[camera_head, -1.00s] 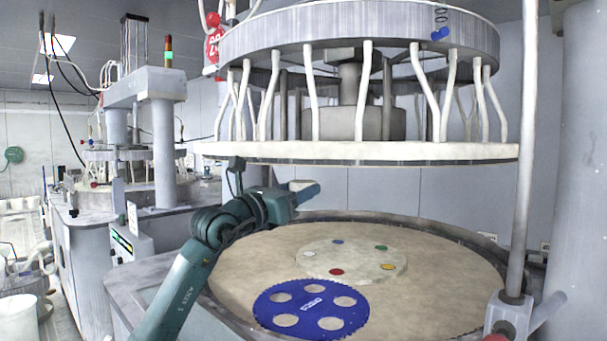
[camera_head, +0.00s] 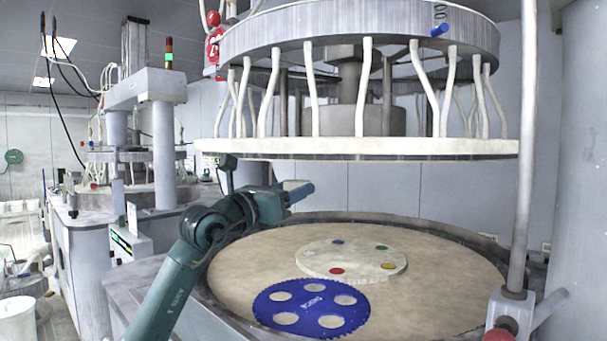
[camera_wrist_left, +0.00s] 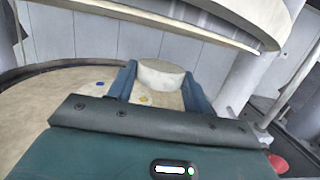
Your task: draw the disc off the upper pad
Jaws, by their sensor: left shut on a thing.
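My left gripper (camera_head: 298,190) is below the upper pad (camera_head: 360,148), the pale underside of the raised upper platen. In the left wrist view its two blue-grey fingers (camera_wrist_left: 160,88) are shut on a pale round disc (camera_wrist_left: 161,74). The disc's top face shows there, with wall behind it, and it looks apart from the pad. In the head view the disc is mostly hidden by the fingers, and a gap shows between the gripper and the pad. My right gripper is not in view.
The lower platen (camera_head: 240,262) lies below, with a pale round plate (camera_head: 350,258) bearing coloured dots and a blue toothed carrier (camera_head: 312,309) with several holes. Pale hoses (camera_head: 312,90) hang above the upper pad. A grey post (camera_head: 524,150) stands at the right.

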